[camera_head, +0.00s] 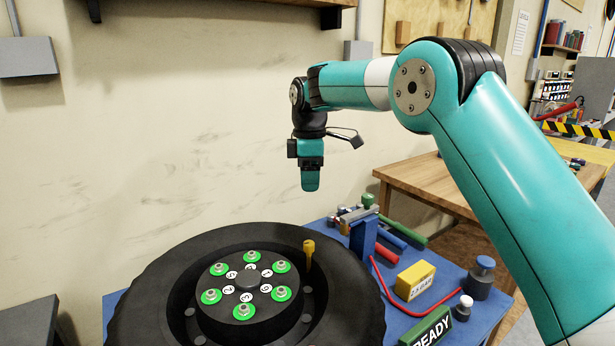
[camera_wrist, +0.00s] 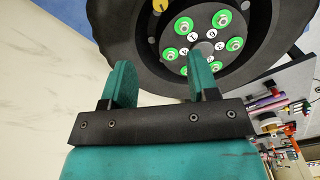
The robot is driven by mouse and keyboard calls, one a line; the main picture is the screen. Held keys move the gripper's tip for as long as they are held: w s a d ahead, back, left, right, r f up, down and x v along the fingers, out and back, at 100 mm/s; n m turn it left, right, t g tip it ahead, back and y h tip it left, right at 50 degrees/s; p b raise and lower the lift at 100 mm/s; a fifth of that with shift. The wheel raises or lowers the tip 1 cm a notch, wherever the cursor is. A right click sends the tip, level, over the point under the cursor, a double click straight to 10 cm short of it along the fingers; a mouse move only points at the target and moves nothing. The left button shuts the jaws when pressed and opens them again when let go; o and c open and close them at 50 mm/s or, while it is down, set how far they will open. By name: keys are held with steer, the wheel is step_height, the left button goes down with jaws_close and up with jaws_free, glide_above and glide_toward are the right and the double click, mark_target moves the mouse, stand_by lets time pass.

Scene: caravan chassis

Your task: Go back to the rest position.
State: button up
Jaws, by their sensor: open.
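My gripper (camera_head: 310,180) hangs in the air above and behind the wheel, pointing down, with nothing in it. In the wrist view its two teal fingers (camera_wrist: 160,85) stand apart with a clear gap. A black wheel (camera_head: 150,309) with a thick tire lies flat on the blue table. Its hub (camera_head: 247,281) carries several nuts on green rings and numbered white discs. The hub also shows in the wrist view (camera_wrist: 205,48), beyond the fingers. A yellow valve-like piece (camera_head: 309,250) stands at the wheel's back right. The rest position itself is not marked in view.
A wooden workbench (camera_head: 420,180) stands behind. A wall lies close behind my gripper.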

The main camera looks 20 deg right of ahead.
steer(key=s+a+m+y, duration=0.2)
steer(key=s+m, duration=0.2)
steer(key=s, duration=1.5)
steer(key=s+a+m+y, duration=0.2)
steer(key=s+m, duration=0.2)
steer(key=s, duration=1.6)
steer(key=shift+a, duration=0.15)
